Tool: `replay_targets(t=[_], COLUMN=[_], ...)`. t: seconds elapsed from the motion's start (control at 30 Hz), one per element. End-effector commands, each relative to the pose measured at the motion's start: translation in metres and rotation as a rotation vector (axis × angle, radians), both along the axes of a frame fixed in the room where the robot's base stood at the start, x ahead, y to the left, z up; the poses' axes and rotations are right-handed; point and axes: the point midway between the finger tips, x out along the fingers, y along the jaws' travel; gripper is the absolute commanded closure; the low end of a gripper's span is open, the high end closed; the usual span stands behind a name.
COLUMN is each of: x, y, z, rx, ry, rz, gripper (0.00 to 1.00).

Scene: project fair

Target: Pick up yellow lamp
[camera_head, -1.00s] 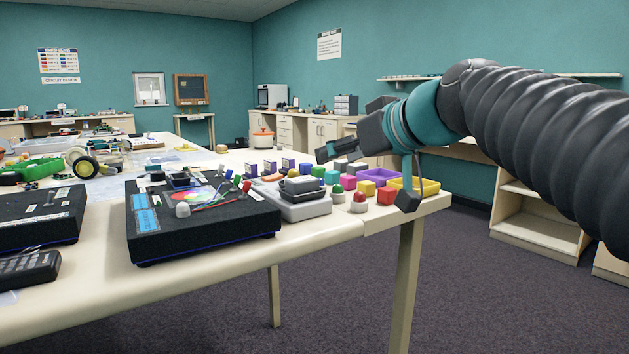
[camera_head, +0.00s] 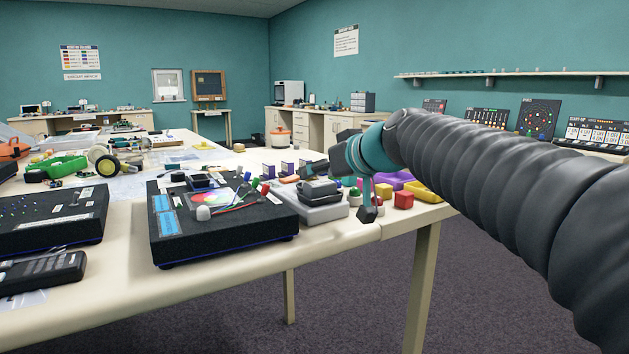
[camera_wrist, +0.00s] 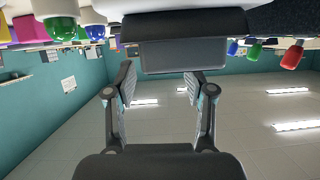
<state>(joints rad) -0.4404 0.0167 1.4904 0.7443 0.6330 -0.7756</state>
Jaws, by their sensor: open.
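I cannot make out a yellow lamp for certain in either view. My gripper (camera_head: 338,193) is open over this cluster, one finger pointing left and one down. In the wrist view my gripper (camera_wrist: 160,88) has its fingers apart with nothing between them.
A black panel box (camera_head: 225,225) and a grey lidded case (camera_head: 320,207) stand left of my gripper. A yellow tray (camera_head: 428,192) and a red block (camera_head: 403,199) are to its right. The cream table (camera_head: 330,240) has a bare front strip.

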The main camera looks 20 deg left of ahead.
Motion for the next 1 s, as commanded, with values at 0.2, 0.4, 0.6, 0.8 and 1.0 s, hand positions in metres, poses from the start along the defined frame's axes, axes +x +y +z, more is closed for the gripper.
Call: replay_targets(t=[0.2, 0.4, 0.6, 0.8, 1.0], x=[0.0125, 0.0125, 0.0123, 0.0122, 0.0124], y=[0.0158, 0.0156, 0.0155, 0.0154, 0.0155], z=[-0.0075, -0.0079, -0.0079, -0.0079, -0.0050], rx=[-0.001, 0.000, 0.000, -0.001, 0.000], ry=[-0.001, -0.001, -0.001, -0.001, -0.001], rz=[0.000, 0.000, 0.000, 0.000, 0.001], gripper=[0.46, 0.51, 1.00, 1.00, 1.00])
